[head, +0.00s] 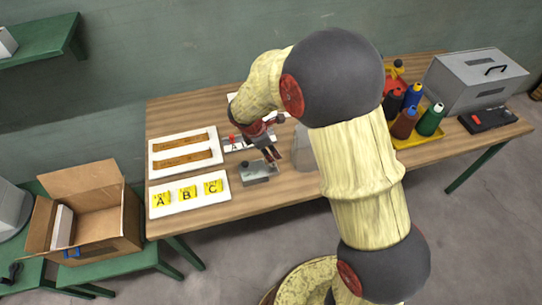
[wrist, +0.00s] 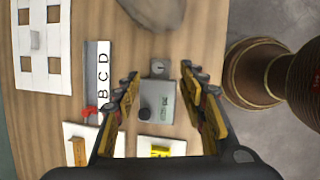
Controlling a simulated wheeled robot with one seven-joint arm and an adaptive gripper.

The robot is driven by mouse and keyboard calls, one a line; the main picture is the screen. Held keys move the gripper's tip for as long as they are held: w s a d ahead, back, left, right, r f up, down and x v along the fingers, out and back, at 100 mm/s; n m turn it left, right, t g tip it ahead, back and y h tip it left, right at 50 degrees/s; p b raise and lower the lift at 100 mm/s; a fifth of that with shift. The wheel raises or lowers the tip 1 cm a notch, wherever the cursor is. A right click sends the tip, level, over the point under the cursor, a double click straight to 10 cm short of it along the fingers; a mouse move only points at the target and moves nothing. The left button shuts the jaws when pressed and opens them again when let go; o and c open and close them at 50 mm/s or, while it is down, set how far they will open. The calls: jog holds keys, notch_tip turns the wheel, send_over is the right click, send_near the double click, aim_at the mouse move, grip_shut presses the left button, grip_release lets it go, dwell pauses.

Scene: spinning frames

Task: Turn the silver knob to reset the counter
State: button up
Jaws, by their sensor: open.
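The counter (wrist: 165,119) is a grey box with a small greenish display and a black round knob (wrist: 146,114) on its top. A small silver knob (wrist: 158,68) is at its upper end in the wrist view. My gripper (wrist: 159,74) is open and empty. Its fingertips are spread on either side of the silver knob in the picture, with no contact visible; the height gap is hard to judge. In the head view the counter (head: 258,176) lies on the table, with my gripper (head: 272,160) over its right end; the silver knob cannot be made out there.
A lettered slider strip (wrist: 103,70) with a red handle lies left of the counter in the wrist view. A grey rounded object (wrist: 155,10) is near its upper end. A white card with yellow A, B, C labels (head: 188,206) and bottles in a yellow tray (head: 421,140) share the table.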

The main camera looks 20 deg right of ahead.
aim_at(272, 164)
jog(key=f+n, duration=0.1)
jog(key=f, duration=0.1)
jog(key=w+a+f+n+p, duration=0.1)
jog(key=f, duration=0.1)
jog(key=f+n, duration=0.1)
jog(key=f, duration=0.1)
jog(key=shift+w+a+n, duration=0.25)
jog(key=shift+w+n, duration=0.05)
jog(key=shift+w, duration=0.05)
jog(key=b+x, duration=0.1)
jog(key=x, duration=0.6)
jog(key=shift+d+f, duration=0.25)
jog(key=shift+f, duration=0.1)
jog(key=shift+c, duration=1)
grip_shut()
